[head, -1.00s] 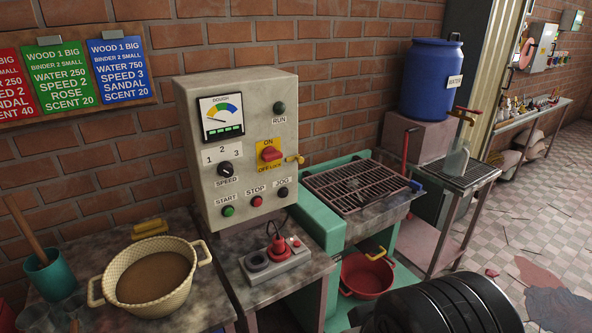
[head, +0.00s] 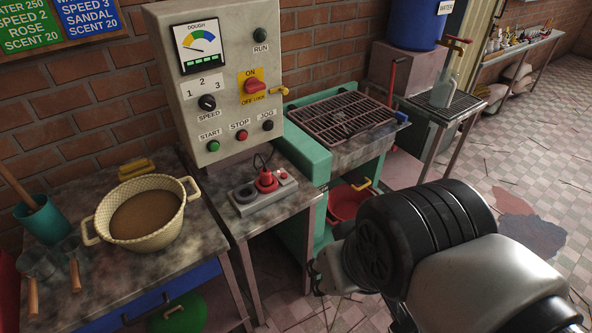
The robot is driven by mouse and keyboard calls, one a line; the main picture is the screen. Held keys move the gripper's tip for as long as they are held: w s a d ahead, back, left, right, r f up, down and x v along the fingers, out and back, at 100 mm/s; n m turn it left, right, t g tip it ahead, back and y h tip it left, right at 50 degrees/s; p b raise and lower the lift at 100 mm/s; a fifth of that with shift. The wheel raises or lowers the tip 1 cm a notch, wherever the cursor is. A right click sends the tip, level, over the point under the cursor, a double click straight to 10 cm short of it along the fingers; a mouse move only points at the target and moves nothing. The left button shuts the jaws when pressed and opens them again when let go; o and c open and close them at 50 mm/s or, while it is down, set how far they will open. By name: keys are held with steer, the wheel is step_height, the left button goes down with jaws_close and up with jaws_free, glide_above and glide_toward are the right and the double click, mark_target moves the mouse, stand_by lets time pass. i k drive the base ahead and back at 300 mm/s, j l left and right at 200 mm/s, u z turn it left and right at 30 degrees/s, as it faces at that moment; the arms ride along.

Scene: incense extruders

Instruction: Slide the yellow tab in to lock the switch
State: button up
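The yellow tab (head: 280,91) sticks out at the right side of the grey control box, beside the red switch (head: 256,86). The switch sits on a yellow plate marked ON above and OFF LOCK below. The red knob looks turned roughly sideways; its exact setting is too small to tell. My arm fills the lower right, well below and to the right of the tab, touching nothing on the box. Small dark parts at the arm's left end seem to belong to my gripper (head: 316,276). Its fingers are mostly hidden, so I cannot see whether they are open.
A grey socket block with a red plug (head: 266,181) stands on the bench below the box. A green machine with a dark grate (head: 342,118) is to the right. A cream basin (head: 145,210) of brown stuff is at left. A red basin (head: 347,203) sits low behind my arm.

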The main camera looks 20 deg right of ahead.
mark_target(284, 91)
steer(key=i+j, duration=0.25)
steer(key=i, duration=0.2)
steer(key=i+j, duration=0.25)
steer(key=i, duration=0.2)
steer(key=l+z, duration=0.05)
